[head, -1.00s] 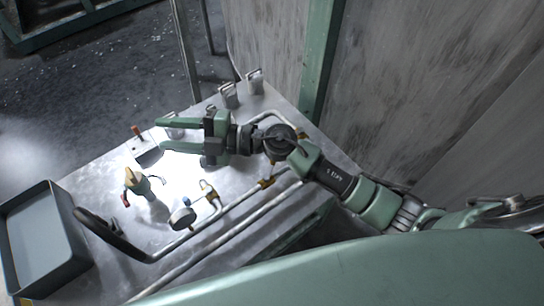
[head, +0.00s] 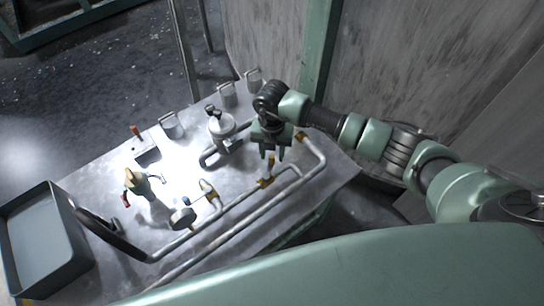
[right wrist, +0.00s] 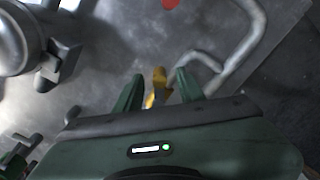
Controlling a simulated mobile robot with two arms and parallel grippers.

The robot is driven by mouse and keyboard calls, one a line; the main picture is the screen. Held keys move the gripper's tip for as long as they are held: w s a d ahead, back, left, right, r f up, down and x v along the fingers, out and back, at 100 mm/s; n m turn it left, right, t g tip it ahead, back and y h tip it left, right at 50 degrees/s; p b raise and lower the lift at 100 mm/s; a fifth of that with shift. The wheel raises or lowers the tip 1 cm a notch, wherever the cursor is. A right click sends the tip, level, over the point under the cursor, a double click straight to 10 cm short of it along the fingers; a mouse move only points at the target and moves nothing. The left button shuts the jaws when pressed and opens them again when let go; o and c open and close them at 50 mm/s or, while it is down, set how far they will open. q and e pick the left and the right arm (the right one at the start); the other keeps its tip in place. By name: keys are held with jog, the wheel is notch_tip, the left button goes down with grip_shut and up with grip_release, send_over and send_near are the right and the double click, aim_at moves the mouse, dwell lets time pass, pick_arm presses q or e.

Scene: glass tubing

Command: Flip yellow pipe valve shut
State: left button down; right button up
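The yellow pipe valve (head: 266,183) sits on the thin pipework at the middle of the metal table. It also shows in the right wrist view (right wrist: 158,84), as a yellow handle between the fingers of my right gripper. My right gripper (head: 271,157) points down just above the valve in the head view. Its two fingers are spread apart in the right wrist view (right wrist: 159,76). I cannot tell whether they touch the handle. The lower part of the valve is partly hidden by the gripper body in the right wrist view. My left gripper is not in view.
A metal canister (head: 221,125) stands left of my right gripper. Pipes (head: 240,201) run across the table, with a round gauge (head: 183,217) on them. A yellow and red fitting (head: 135,181) and a grey tray (head: 40,243) are at the left. A wall rises behind.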

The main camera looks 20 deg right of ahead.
jog(key=shift+f, duration=1.45)
grip_shut()
jog(key=shift+a, duration=0.1)
